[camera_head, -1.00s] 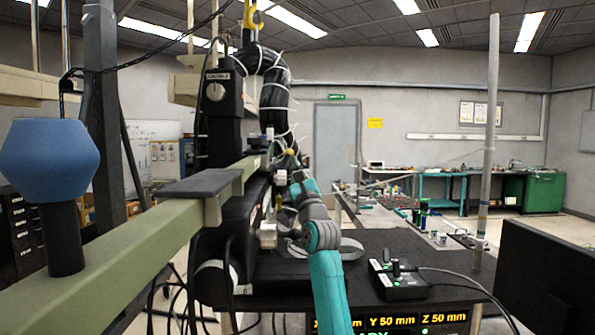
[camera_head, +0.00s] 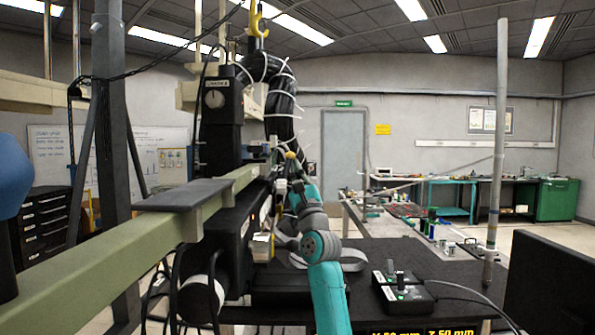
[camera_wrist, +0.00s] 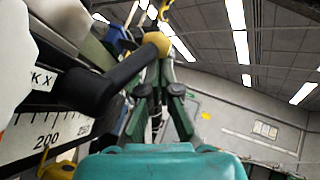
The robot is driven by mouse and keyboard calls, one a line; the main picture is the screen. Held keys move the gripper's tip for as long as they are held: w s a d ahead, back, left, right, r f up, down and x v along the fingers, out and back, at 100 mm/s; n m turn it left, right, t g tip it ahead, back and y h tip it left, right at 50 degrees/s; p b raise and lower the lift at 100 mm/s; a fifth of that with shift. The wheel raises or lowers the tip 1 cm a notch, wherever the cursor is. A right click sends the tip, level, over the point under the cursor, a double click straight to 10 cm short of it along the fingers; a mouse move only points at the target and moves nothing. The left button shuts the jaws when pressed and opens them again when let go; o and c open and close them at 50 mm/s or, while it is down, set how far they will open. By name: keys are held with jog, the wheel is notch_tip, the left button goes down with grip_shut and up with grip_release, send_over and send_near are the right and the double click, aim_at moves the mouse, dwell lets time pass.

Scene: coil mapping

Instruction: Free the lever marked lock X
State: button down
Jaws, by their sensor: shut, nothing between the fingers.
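In the wrist view, a black lever (camera_wrist: 95,88) with a yellow rounded end (camera_wrist: 158,43) reaches up and right from the left side. A white label (camera_wrist: 43,79) reading "K X", partly cut off, sits beside its base. My gripper (camera_wrist: 163,66) is shut and empty, its dark green fingers close together just below and right of the yellow end. I cannot tell whether they touch it. In the head view, my teal arm reaches up to the black carriage (camera_head: 232,235) on the green rail; the lever is too small to make out there.
A white scale (camera_wrist: 50,135) marked 200 lies under the lever. The green beam (camera_head: 120,245) crosses the left foreground. A dark table (camera_head: 390,255) carries a control box (camera_head: 400,292) with a joystick. A pole (camera_head: 497,150) and a dark screen (camera_head: 550,280) stand right.

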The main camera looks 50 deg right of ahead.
jog(key=shift+s+a+r, duration=0.4)
jog(key=shift+a+r, duration=0.05)
jog(key=shift+r, duration=0.15)
dwell(0.9)
jog(key=shift+f, duration=0.1)
dwell(0.8)
jog(key=v, duration=1.2)
jog(key=shift+s+a, duration=0.1)
dwell(0.4)
